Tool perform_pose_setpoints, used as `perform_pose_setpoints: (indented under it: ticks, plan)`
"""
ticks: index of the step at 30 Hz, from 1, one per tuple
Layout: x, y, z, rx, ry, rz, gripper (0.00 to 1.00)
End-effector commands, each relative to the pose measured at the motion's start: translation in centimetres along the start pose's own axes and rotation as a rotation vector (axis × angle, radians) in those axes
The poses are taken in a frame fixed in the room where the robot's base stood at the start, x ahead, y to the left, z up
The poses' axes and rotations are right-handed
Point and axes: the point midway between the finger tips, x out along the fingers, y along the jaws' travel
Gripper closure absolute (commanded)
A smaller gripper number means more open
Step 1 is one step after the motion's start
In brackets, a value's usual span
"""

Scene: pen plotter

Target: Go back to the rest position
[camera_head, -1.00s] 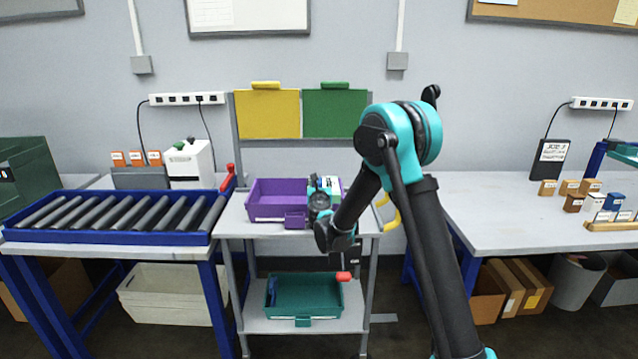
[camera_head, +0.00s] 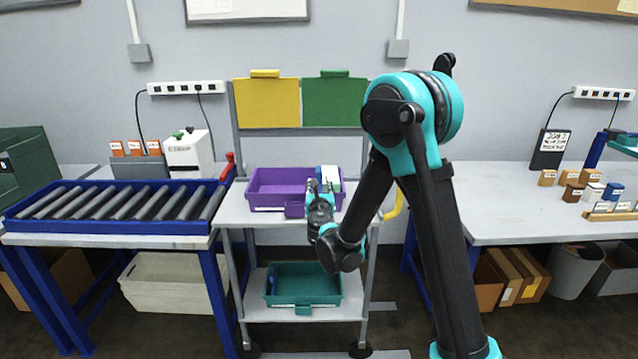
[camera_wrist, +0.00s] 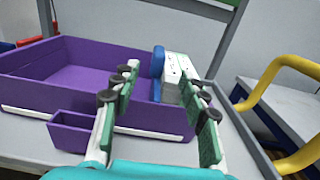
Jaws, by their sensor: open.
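My gripper (camera_wrist: 158,115) is open and empty in the wrist view, its two green-padded fingers apart. It points at the near right part of the purple bin (camera_wrist: 85,115) on the cart's top shelf. In the head view my gripper (camera_head: 318,190) is in front of the right end of the purple bin (camera_head: 268,205). A white box-like item with a blue part (camera_wrist: 180,75) stands at the bin's right end, beyond the fingertips. In the head view that item (camera_head: 330,175) is partly hidden by my gripper. My arm is bent, its elbow raised high.
The grey cart (camera_head: 232,212) also holds a teal bin (camera_head: 318,288) on its lower shelf. A yellow handle (camera_wrist: 292,70) is at the cart's right. A roller conveyor (camera_head: 120,208) stands left; a table (camera_head: 500,210) with small boxes stands right.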

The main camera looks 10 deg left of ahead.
Motion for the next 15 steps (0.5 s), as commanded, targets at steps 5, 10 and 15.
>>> perform_pose_setpoints:
  ticks: [5,10,15]
  plan:
    - [-0.1,0.0,0.0,0.000,0.000,0.000,0.56]
    - [-0.1,-0.2,0.0,0.009,0.002,-0.004,0.56]
    - [-0.8,-5.0,0.5,0.195,0.044,-0.097,0.56]
